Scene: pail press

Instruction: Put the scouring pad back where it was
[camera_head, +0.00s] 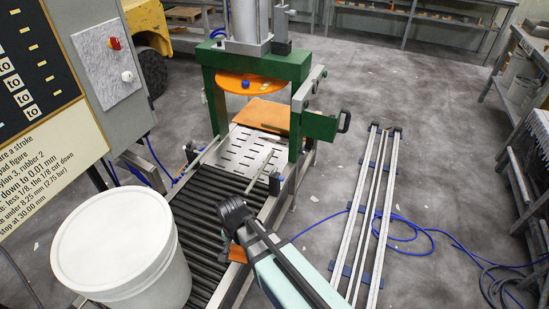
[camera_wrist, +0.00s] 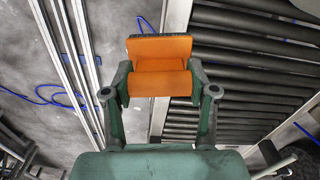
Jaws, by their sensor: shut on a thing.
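My gripper (camera_wrist: 160,84) is shut on an orange block with a dark far edge, which I take to be the scouring pad (camera_wrist: 160,48). The pad sits between both fingers in the wrist view. In the head view my gripper (camera_head: 237,226) is above the right side of the roller conveyor, and a small part of the orange pad (camera_head: 237,253) shows below it. The pad appears held clear of the rollers. Most of it is hidden by my gripper in the head view.
Rails (camera_head: 366,215) and blue hose (camera_head: 413,226) lie on the floor at right.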

